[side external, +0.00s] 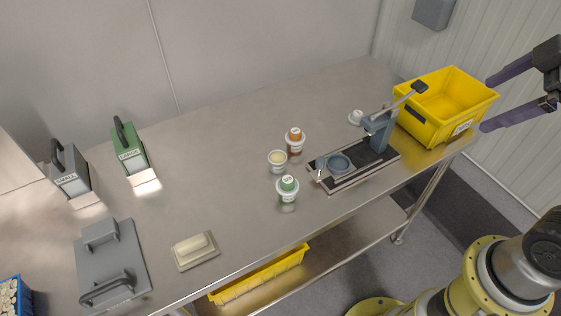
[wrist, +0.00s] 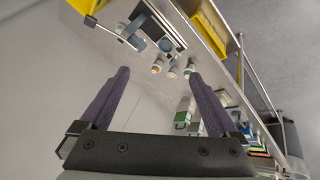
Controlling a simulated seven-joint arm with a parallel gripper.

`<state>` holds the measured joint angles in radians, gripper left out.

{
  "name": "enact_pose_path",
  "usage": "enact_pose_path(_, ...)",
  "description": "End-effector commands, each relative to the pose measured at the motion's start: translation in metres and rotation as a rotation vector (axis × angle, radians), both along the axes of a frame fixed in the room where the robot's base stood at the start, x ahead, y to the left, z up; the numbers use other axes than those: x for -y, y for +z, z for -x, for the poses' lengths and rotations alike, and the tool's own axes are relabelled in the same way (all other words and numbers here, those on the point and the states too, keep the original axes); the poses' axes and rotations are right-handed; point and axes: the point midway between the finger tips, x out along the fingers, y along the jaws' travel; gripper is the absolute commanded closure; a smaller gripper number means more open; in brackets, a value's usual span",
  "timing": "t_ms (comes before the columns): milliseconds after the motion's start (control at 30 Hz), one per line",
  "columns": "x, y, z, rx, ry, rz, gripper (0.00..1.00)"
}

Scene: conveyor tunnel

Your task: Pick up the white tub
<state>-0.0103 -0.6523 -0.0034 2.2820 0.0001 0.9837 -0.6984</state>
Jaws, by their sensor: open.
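A white tub (side external: 277,162) with a pale cream top stands upright on the steel table, between an orange-topped tub (side external: 295,141) and a green-topped tub (side external: 287,190). In the wrist view the white tub (wrist: 172,73) is small, far beyond the fingers. Another small white round item (side external: 355,117) sits behind the press, partly hidden; I cannot tell what it is. My gripper (side external: 486,104) is open and empty, high at the right by the yellow bin, well away from the tubs. Its two purple fingers also show in the wrist view (wrist: 159,73).
A grey lever press (side external: 378,132) stands right of the tubs, and a yellow bin (side external: 455,100) is at the table's right end. At left are a grey box (side external: 70,181), a green box (side external: 130,155) and a grey plate with handles (side external: 112,262).

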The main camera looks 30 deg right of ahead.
Motion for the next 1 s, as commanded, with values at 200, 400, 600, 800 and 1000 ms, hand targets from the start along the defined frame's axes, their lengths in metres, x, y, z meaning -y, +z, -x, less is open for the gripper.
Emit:
enact_pose_path(200, -0.016, 0.043, -0.081, -0.04, 0.447, 0.221, 0.04)
enact_pose_path(400, -0.042, 0.049, -0.158, -0.084, 0.797, 0.363, 0.04)
enact_pose_path(600, -0.076, 0.025, -0.231, -0.133, 1.098, 0.456, 0.04)
enact_pose_path(800, -0.119, -0.026, -0.293, -0.188, 1.346, 0.503, 0.04)
enact_pose_path(1000, -0.166, -0.104, -0.334, -0.262, 1.503, 0.496, 0.04)
